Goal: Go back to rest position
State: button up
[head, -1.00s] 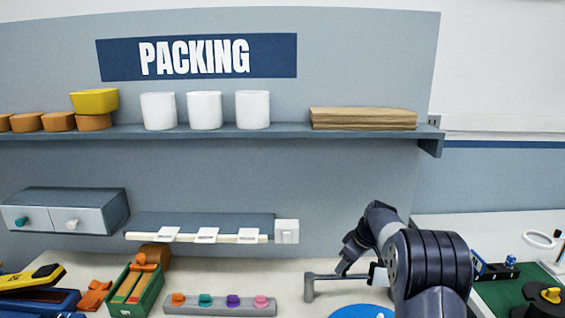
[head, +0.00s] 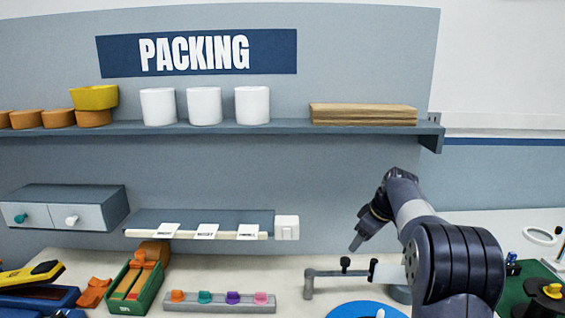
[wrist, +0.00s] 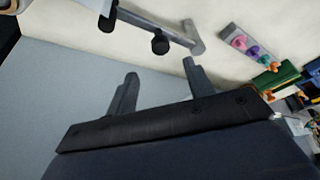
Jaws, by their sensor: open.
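My gripper (head: 357,240) is at the right of the head view, raised above the grey bar fixture and pointing down to the left. In the wrist view its two fingers (wrist: 158,80) stand wide apart with nothing between them. The grey bar fixture (head: 325,272) stands on the table below my gripper, with a black knob (head: 345,263) and a white plate beside it. It also shows at the top of the wrist view (wrist: 165,22), apart from the fingers. My arm hides part of the table behind it.
A blue disc (head: 365,310) lies in front of the fixture. A grey strip with coloured knobs (head: 220,302) and a green box (head: 136,288) are to the left. A shelf (head: 280,130) with white cups spans the wall above. A green mat (head: 520,290) is at the right.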

aim_at(346, 260)
jog(key=p+x, duration=0.1)
jog(key=x, duration=0.8)
jog(key=shift+a, duration=0.15)
jog(key=shift+f, duration=0.2)
jog(key=shift+s+a+r+m, duration=0.1)
jog(key=shift+s+m, duration=0.75)
jog(key=shift+m, duration=0.05)
jog(key=shift+s+a+m+t+h+p, duration=0.7)
jog(key=shift+s+a+m+h+p, duration=1.05)
jog(key=shift+s+m, duration=2.25)
notch_tip(346, 260, up, 10)
jog(key=s+a+m+b, duration=0.1)
jog(key=s+b, duration=0.1)
jog(key=shift+s+a, duration=0.3)
jog(key=shift+s, duration=0.1)
